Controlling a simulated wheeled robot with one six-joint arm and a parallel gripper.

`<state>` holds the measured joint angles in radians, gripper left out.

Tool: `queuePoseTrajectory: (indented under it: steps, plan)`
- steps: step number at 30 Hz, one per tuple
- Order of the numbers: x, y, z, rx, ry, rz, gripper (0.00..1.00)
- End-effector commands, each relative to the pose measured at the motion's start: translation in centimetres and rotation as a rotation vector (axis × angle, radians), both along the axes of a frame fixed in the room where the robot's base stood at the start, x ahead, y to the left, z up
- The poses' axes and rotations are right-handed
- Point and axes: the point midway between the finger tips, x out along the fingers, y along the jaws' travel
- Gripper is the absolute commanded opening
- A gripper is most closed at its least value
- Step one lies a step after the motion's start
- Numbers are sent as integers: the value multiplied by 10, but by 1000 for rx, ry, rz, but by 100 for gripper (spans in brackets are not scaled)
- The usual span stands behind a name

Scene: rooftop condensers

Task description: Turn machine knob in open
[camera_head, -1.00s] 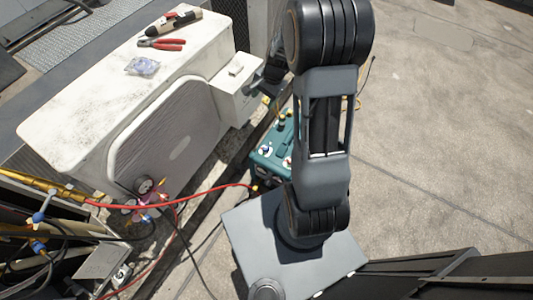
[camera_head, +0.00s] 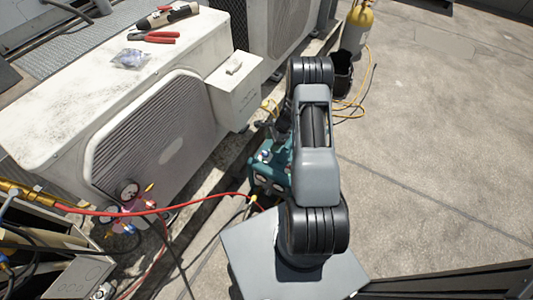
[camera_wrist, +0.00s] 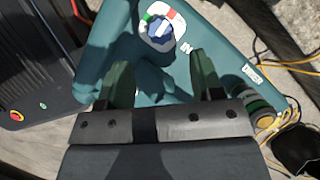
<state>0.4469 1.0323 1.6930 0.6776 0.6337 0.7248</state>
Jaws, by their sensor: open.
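The teal machine (camera_head: 262,178) stands on the roof floor beside the white condenser, partly hidden behind my arm in the head view. In the wrist view the teal machine (camera_wrist: 225,45) fills the upper middle. Its blue knob (camera_wrist: 159,31) sits on a round dial with green, white and red parts. My gripper (camera_wrist: 162,75) is open, with its two green fingers apart and nothing between them. The knob lies just beyond the fingertips, roughly centred between them and apart from them. In the head view my gripper (camera_head: 272,128) is small and dark above the machine.
A white condenser (camera_head: 95,75) stands left, with red pliers (camera_head: 152,37) and a plastic bag (camera_head: 131,58) on top. A yellow cylinder (camera_head: 358,28) stands behind. The floor at right is clear.

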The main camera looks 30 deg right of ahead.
Motion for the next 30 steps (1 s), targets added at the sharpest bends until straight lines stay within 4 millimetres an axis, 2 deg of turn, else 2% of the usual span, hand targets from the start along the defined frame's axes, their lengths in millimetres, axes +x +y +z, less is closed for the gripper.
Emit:
queuePoseTrajectory:
  steps: [1,3,12,18,27,30]
  plan:
    - [0,4,-14,0,1,2,60]
    - [1,9,-25,0,2,3,60]
    - [4,24,-60,0,0,4,60]
    - [6,28,-69,-1,-2,2,60]
    - [6,29,-69,-1,-1,3,60]
    - [6,29,-69,-1,-1,3,53]
